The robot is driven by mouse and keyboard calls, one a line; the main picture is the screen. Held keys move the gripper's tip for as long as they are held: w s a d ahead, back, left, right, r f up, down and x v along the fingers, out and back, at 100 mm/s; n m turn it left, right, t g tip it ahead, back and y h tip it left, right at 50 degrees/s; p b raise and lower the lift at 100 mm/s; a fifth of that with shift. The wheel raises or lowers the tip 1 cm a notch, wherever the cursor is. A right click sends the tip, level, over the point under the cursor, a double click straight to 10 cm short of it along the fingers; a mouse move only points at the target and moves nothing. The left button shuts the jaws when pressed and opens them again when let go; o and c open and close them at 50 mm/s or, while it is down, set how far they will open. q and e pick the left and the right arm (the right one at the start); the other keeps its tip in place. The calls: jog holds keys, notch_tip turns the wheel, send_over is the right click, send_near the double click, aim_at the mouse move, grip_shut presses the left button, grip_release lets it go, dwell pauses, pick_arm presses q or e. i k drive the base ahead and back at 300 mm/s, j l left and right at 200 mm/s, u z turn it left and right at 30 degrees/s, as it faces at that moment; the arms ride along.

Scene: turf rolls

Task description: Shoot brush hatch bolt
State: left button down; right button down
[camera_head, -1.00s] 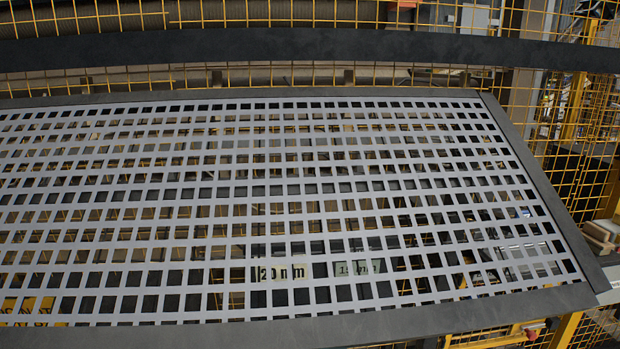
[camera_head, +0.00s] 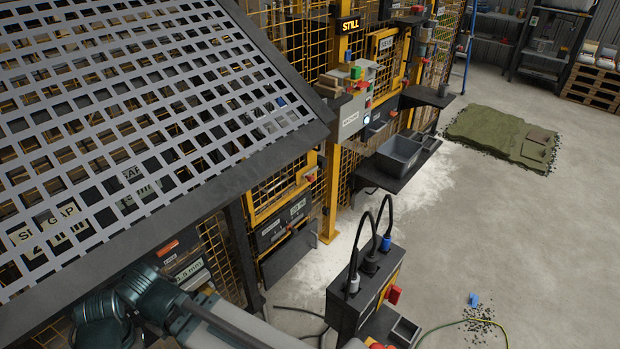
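A yellow-framed hatch (camera_head: 284,190) sits low in the yellow mesh guard, right of the big grey grid screen (camera_head: 130,110). A small red part (camera_head: 311,178) shows at the hatch's right edge; I cannot tell whether it is the bolt or how it stands. A second yellow-framed panel (camera_head: 388,52) with a white label is higher up, further along the guard. No brush can be made out. Links of my own arm cross the bottom left, but neither gripper shows.
A lit "STILL" sign (camera_head: 349,25) hangs above a control box (camera_head: 352,117). A grey bin (camera_head: 399,156) stands on a dark shelf. A black box (camera_head: 366,290) with plugged cables stands in front. Open concrete floor lies right, with a green mat (camera_head: 503,138).

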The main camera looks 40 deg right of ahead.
aim_at(311, 178)
jog(key=k+j, duration=0.9)
jog(key=k+l+u, duration=0.2)
jog(key=k+l, duration=0.2)
jog(key=k, duration=0.25)
jog(key=k+l, duration=0.15)
jog(key=l, duration=0.15)
jog(key=k+l+u, duration=0.1)
jog(key=l, duration=0.25)
jog(key=k+l, duration=0.15)
jog(key=l, duration=0.65)
jog(key=k+l+u, duration=0.1)
jog(key=l, duration=0.9)
jog(key=k+l+u, duration=0.1)
jog(key=l, duration=0.4)
jog(key=l+u, duration=0.1)
jog(key=l, duration=0.5)
jog(key=k+l, duration=0.15)
jog(key=l, duration=0.45)
jog(key=k+l+u, duration=0.15)
jog(key=l, duration=0.5)
jog(key=i+l, duration=0.15)
jog(key=l, duration=0.15)
jog(key=i+l+u, duration=0.1)
jog(key=l, duration=0.25)
jog(key=i+l, duration=0.1)
jog(key=l, duration=0.2)
jog(key=i+l, duration=0.1)
jog(key=i, duration=0.25)
jog(key=i+l+u, duration=0.1)
jog(key=i, duration=0.3)
